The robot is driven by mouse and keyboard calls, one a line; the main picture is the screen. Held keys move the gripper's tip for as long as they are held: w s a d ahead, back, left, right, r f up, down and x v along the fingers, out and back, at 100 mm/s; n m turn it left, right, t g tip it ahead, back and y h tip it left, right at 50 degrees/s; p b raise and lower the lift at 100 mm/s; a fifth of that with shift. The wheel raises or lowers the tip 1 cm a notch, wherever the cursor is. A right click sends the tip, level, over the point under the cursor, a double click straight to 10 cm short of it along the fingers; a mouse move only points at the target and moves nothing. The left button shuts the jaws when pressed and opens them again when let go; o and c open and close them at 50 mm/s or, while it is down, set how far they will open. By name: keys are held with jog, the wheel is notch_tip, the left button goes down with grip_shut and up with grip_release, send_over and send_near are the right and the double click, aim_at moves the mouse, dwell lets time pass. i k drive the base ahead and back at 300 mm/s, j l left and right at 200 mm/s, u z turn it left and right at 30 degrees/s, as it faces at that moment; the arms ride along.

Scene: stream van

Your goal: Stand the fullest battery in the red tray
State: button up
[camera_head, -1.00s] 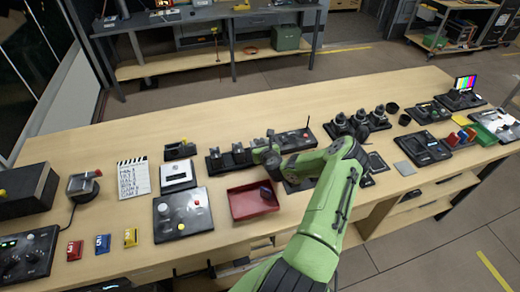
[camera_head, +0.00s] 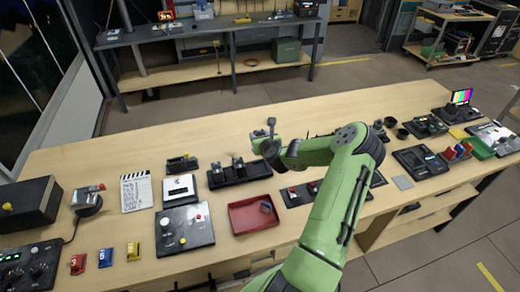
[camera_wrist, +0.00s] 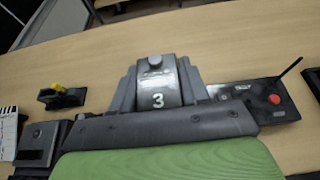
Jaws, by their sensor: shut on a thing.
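My gripper (camera_head: 279,147) is raised over the back middle of the bench. It is shut on a grey unit marked 3 (camera_wrist: 155,85), with a round knob on top, upright between the fingers in the wrist view. In the head view its top (camera_head: 271,123) sticks up above the gripper. I cannot tell whether it is a battery, and no charge level is readable. The red tray (camera_head: 240,224) lies in front, left of my arm. A small dark block (camera_head: 266,207) is in its right part, too small to identify.
A black panel with knobs (camera_head: 185,228) stands left of the tray. Small items with red tops (camera_head: 293,191) stand right of the tray, near my arm. The bench's back left is clear.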

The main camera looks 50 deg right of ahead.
aim_at(240, 219)
jog(key=i+j+z, duration=0.15)
jog(key=j+z, duration=0.25)
jog(key=j, duration=0.2)
jog(key=i+j+z, duration=0.1)
jog(key=j+z, duration=0.25)
jog(key=j, duration=0.25)
jog(key=j+z, duration=0.4)
jog(key=j, duration=0.2)
